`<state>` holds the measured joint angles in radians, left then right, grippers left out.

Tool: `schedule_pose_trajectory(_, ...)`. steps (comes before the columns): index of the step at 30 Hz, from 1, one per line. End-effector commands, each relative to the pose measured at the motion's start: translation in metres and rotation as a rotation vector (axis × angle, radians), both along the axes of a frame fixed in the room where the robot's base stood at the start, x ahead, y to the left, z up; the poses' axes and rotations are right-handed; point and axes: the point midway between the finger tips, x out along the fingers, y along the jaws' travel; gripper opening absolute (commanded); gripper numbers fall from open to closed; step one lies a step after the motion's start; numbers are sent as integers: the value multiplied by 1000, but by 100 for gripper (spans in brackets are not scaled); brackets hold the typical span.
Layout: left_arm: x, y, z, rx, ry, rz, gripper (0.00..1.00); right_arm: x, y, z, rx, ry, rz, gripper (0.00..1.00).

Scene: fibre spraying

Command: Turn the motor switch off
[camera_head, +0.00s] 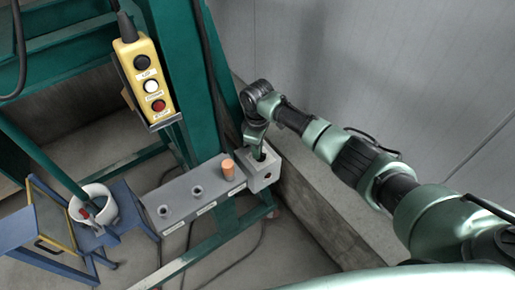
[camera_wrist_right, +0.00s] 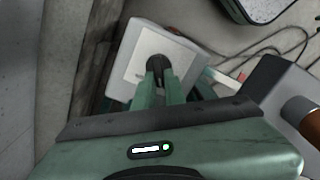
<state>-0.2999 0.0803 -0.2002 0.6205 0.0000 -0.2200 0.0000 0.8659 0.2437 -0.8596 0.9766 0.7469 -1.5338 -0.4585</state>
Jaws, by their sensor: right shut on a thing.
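A small grey switch box (camera_head: 265,176) stands at the right end of a longer grey panel, against the green frame. In the right wrist view its light face (camera_wrist_right: 142,45) carries a black rotary knob (camera_wrist_right: 158,64). My right gripper (camera_head: 257,151) reaches down onto the top of this box. In the right wrist view its two green fingers (camera_wrist_right: 159,82) are shut on the black knob, one on each side. In the head view the fingers largely hide the knob. My left gripper is out of view.
The long grey panel (camera_head: 192,196) has metal sockets and an orange cylinder (camera_head: 228,168). A yellow pendant (camera_head: 146,80) with black, white and red buttons hangs above. A blue stand with a white ring (camera_head: 107,212) is at lower left. A grey wall rises at right.

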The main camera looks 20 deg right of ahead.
Motion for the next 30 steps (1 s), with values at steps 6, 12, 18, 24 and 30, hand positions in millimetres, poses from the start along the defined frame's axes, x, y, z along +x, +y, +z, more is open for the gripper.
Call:
schedule_pose_trajectory(6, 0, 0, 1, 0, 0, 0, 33, 1, 1, 2, 3, -5, 23, 0)
schedule_pose_trajectory(12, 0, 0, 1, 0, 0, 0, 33, 1, 1, 2, 2, -5, 24, 0)
schedule_pose_trajectory(18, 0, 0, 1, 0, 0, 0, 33, 1, 1, 2, 2, -5, 24, 30)
schedule_pose_trajectory(24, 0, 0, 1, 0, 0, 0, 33, 1, 1, 1, 2, -3, 23, 33)
schedule_pose_trajectory(30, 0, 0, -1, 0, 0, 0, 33, 1, 1, 5, 2, -3, 22, 33)
